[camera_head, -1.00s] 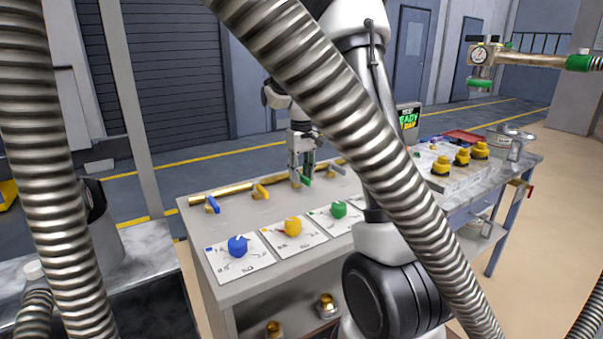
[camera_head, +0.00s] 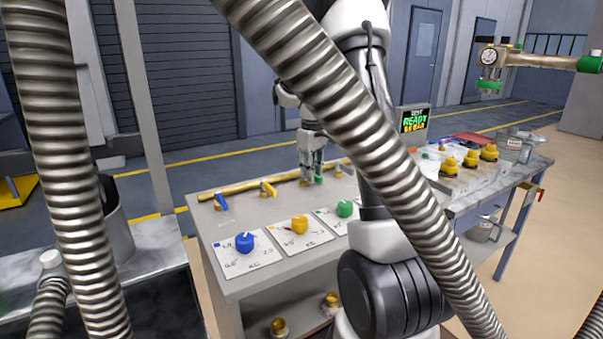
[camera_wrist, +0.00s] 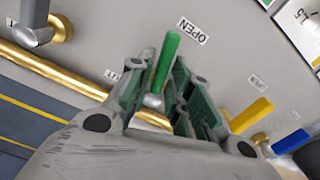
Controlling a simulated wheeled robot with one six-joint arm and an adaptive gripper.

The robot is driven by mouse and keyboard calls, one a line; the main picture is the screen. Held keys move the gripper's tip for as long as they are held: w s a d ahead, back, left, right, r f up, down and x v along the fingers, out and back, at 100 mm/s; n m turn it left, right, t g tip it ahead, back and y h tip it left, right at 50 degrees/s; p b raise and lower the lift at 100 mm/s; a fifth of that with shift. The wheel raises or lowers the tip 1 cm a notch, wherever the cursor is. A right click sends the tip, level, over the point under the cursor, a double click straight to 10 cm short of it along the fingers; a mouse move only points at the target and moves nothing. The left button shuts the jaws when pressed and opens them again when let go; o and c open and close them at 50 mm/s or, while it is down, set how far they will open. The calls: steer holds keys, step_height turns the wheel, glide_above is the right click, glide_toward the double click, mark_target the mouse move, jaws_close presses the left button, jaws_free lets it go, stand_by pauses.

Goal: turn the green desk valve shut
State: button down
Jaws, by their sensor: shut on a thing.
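The green desk valve has a green lever handle (camera_wrist: 166,62) on a brass body, seen in the wrist view. My gripper (camera_wrist: 156,98) has its fingers on both sides of the handle and is shut on it. The handle's free end sticks out beyond the fingers, beside the OPEN label (camera_wrist: 193,32). A second label (camera_wrist: 113,75) is partly hidden by a finger. In the head view my gripper (camera_head: 311,178) is at the back of the grey desk, with a bit of the green handle (camera_head: 319,180) showing at its fingers.
A yellow lever valve (camera_head: 268,188) and a blue one (camera_head: 221,201) stand left of my gripper along a brass pipe (camera_head: 240,190). Blue (camera_head: 244,242), yellow (camera_head: 299,225) and green (camera_head: 344,208) knobs are in front. Ribbed hoses (camera_head: 66,170) cross the head view.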

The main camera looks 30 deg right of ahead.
steer(key=n, duration=0.2)
steer(key=d+n, duration=0.1)
steer(key=shift+w+n, duration=0.25)
steer(key=shift+n, duration=0.15)
steer(key=n, duration=0.3)
steer(key=shift+w+d+n, duration=0.3)
steer(key=n, duration=0.2)
steer(key=w+n, duration=0.1)
steer(key=shift+d+n, duration=0.25)
steer(key=shift+n, duration=0.05)
steer(key=shift+w+d+r+n, duration=0.1)
steer(key=shift+w+n, duration=0.15)
steer(key=shift+n, duration=0.75)
steer(key=shift+w+n, duration=0.2)
steer(key=shift+n, duration=0.8)
steer(key=c, duration=1.5)
jaws_free()
